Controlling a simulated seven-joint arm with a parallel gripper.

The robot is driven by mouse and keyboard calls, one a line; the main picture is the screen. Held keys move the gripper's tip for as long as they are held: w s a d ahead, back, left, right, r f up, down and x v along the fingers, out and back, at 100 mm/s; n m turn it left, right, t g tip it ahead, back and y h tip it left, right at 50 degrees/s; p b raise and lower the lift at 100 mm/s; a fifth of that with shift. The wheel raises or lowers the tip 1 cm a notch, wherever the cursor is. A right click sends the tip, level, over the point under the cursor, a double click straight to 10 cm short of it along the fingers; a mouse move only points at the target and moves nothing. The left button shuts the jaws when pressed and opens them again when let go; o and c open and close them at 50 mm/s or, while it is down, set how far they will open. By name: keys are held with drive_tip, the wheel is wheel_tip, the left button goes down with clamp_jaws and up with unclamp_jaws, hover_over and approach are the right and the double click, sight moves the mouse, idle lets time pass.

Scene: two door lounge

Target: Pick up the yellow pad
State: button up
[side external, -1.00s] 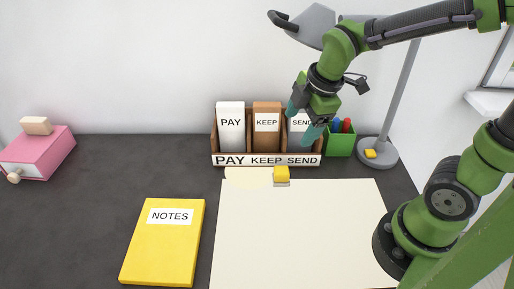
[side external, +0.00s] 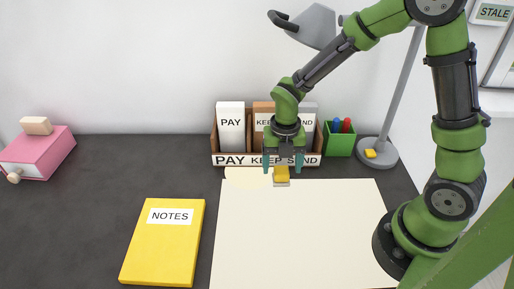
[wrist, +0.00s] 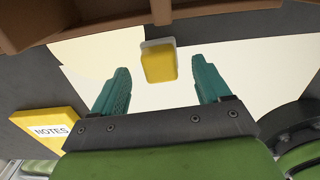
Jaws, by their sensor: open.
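A small yellow block-like pad (side external: 281,174) sits on a small grey holder at the back edge of the cream desk mat (side external: 300,230). In the wrist view the small yellow pad (wrist: 158,64) appears between and beyond the fingertips. A larger yellow pad labelled NOTES (side external: 163,243) lies flat on the dark desk, left of the mat; its corner shows at left in the wrist view (wrist: 50,128). My gripper (side external: 283,169) points down over the small yellow pad, with open, empty teal fingers to either side of it in the picture. Contact cannot be told.
A wooden sorter (side external: 230,160) marked PAY KEEP SEND stands just behind my gripper. A green pen cup (side external: 339,142) and a grey lamp (side external: 378,153) stand to its right. A pink box (side external: 45,150) is at far left. The mat's middle is clear.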

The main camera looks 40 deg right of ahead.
sight(282, 170)
wheel_tip(282, 170, down, 4)
drive_tip(key=shift+r, duration=0.2)
drive_tip(key=shift+c, duration=0.2)
drive_tip(key=c, duration=1)
drive_tip(key=shift+r, duration=0.15)
drive_tip(key=shift+s+a+r, duration=0.1)
drive_tip(key=shift+a+r, duration=0.05)
drive_tip(key=shift+r, duration=0.5)
wheel_tip(282, 170, up, 5)
drive_tip(key=shift+r, duration=0.1)
drive_tip(key=shift+s+a+r, duration=0.25)
drive_tip(key=shift+s+a, duration=0.2)
drive_tip(key=s+a, duration=1.3)
drive_tip(key=shift+f, duration=0.1)
